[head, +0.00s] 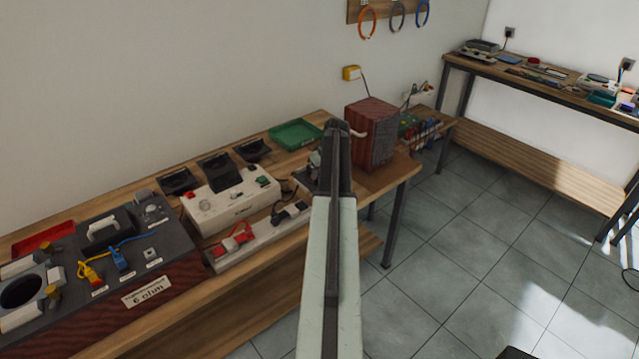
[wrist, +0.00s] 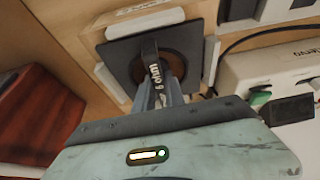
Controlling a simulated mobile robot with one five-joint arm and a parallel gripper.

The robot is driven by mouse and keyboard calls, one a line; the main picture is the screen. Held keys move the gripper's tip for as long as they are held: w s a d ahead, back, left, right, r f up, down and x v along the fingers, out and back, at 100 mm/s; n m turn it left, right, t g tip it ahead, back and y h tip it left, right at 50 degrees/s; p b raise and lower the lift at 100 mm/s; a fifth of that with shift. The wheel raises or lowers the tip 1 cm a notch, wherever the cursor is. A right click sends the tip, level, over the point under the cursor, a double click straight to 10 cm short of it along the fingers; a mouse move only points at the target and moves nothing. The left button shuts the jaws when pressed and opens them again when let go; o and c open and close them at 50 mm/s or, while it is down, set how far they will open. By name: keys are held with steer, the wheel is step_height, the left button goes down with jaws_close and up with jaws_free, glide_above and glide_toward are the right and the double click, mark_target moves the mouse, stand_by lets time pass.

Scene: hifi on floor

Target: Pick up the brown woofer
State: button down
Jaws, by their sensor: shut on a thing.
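The brown woofer (wrist: 120,58) shows in the wrist view as a square dark plate with a round brown cone. White corner blocks and a pale wooden frame stand around it. A black upright grip marked "6 ohm" rises from its middle. My gripper (wrist: 160,88) is shut on this grip, above the plate. I cannot tell whether the woofer is clear of its frame. In the head view my gripper (head: 338,128) is over the right part of the workbench, and my arm hides most of the woofer there.
A reddish-brown speaker box (head: 372,133) stands right of my gripper. A white device (head: 232,196) and a green tray (head: 296,134) are to its left. A dark "6 ohm" box (head: 140,270) is at the lower left.

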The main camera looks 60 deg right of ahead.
stand_by(0.3)
step_height(320, 180, up, 10)
steer(key=p, duration=1)
steer(key=shift+r, duration=0.1)
